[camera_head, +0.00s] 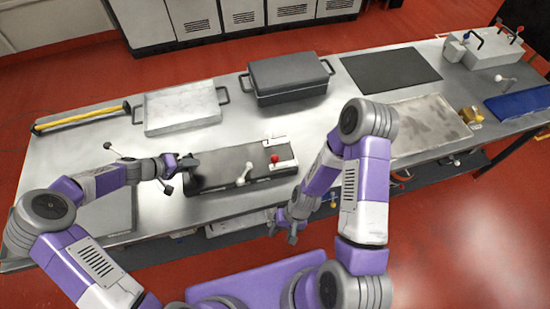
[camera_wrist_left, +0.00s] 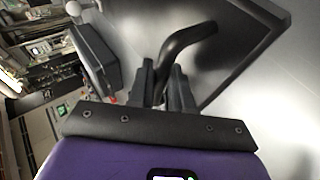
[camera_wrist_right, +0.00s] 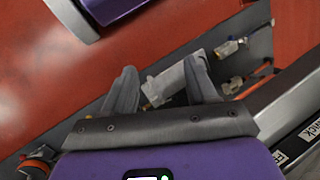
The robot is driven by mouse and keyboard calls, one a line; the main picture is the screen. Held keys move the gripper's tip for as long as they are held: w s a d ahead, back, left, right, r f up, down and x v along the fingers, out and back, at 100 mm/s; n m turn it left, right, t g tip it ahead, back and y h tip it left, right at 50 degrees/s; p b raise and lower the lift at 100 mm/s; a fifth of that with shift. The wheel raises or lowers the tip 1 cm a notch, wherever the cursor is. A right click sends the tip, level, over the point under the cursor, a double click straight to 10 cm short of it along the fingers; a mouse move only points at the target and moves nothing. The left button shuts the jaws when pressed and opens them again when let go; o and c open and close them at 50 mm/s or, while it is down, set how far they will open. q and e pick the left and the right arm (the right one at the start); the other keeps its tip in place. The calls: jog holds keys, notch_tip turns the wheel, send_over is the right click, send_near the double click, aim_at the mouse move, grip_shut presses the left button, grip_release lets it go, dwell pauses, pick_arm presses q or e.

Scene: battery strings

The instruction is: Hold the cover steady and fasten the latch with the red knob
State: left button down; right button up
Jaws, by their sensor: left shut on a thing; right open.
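The dark cover (camera_head: 215,172) lies on the metal table near its front edge. A latch with a red knob (camera_head: 274,158) sits on a white plate at its right end. A white lever (camera_head: 243,174) shows on the front part of the cover. My left gripper (camera_head: 181,164) is at the cover's left end, shut on the bent black handle (camera_wrist_left: 188,42), as the left wrist view shows. My right gripper (camera_head: 284,222) is open and empty, low in front of the table edge and apart from the latch. In the right wrist view its fingers (camera_wrist_right: 163,85) are spread.
Behind the cover stand a grey lidded box (camera_head: 288,82) and a shallow metal tray (camera_head: 182,110). A yellow bar (camera_head: 80,119) lies at the left. A black mat (camera_head: 391,69) and a larger tray (camera_head: 425,122) lie to the right. Small fittings show below the table edge.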

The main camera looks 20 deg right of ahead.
notch_tip(320, 180, up, 4)
jog(key=w+g+y, duration=0.2)
jog(key=n+t+h, duration=0.2)
jog(key=n+h, duration=0.3)
jog(key=n, duration=0.4)
send_near(276, 157)
jog(key=shift+y, duration=0.3)
jog(key=x, duration=1.1)
jog(key=shift+d+f, duration=0.25)
grip_shut()
